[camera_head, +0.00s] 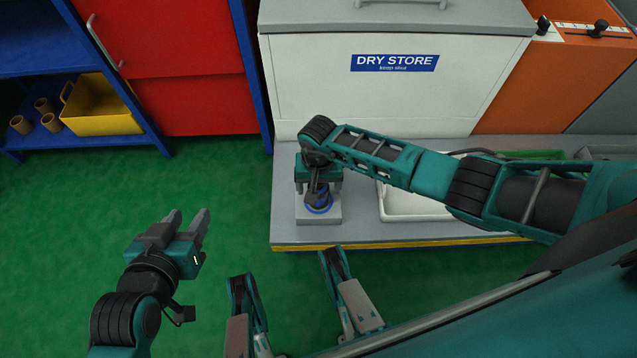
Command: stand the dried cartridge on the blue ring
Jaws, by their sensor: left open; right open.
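The blue ring (324,209) is on top of a pale grey block (318,219) near the front edge of the bench. A small dark piece (316,197) shows at the ring, partly under my gripper. It may be the cartridge, but I cannot tell whether it stands squarely on the ring. My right gripper (318,188) points down just over the block, its fingers apart on either side of the dark piece. My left gripper (187,218) is open and empty over the green floor, left of the bench.
A white DRY STORE chest (300,85) with a grey lid (300,15) stands behind the bench (285,200). A white tray (400,215) lies right of the block under my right arm. A yellow bin (105,125) and brown cups (50,122) sit on a blue shelf at left.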

